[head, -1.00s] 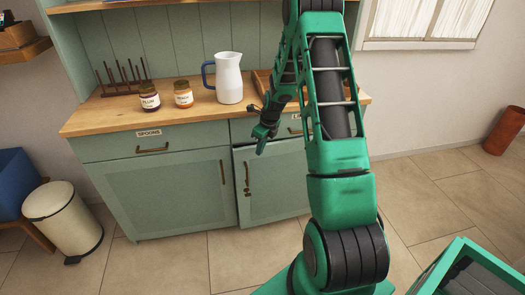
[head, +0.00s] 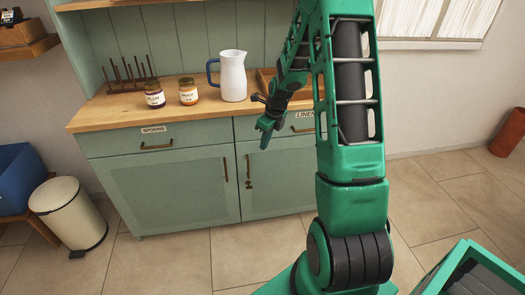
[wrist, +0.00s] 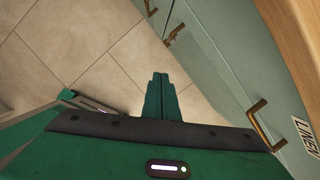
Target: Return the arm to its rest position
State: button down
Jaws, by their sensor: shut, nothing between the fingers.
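My gripper (head: 266,132) hangs in front of the cabinet's drawer fronts, fingers pointing down. In the wrist view my gripper (wrist: 159,80) has its two green fingers together with nothing between them. Behind the fingers are floor tiles and the cabinet's lower front. My arm is bent, with its upper links rising past the top of the head view. The drawer labelled LINEN (head: 303,128) is beside the gripper, and its front is partly hidden by my arm.
The green cabinet (head: 170,195) has its doors closed. On its wooden top stand a white jug (head: 233,78), two jars (head: 188,92), a peg rack (head: 128,84) and a partly hidden wooden tray (head: 265,78). A cream bin (head: 66,215) is at left. The floor in front is clear.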

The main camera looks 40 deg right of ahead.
jog(key=shift+a+v, duration=0.15)
jog(key=shift+v, duration=0.6)
jog(key=shift+a+v, duration=0.1)
jog(key=shift+v, duration=0.7)
jog(key=s+a+r+n+g, duration=0.1)
jog(key=s+a+r+n, duration=0.2)
jog(key=s+r+n, duration=0.2)
jog(key=s+a+r+n, duration=0.3)
jog(key=s+r+n, duration=0.2)
jog(key=s+n, duration=0.7)
jog(key=s+a+r+n+g, duration=0.1)
jog(key=s+r+n, duration=0.4)
jog(key=s, duration=1.3)
jog(key=a+n, duration=0.1)
jog(key=n, duration=0.3)
jog(key=shift+s+a+r+g+h, duration=0.2)
jog(key=shift+a+r+g+h, duration=0.1)
jog(key=shift+a, duration=0.1)
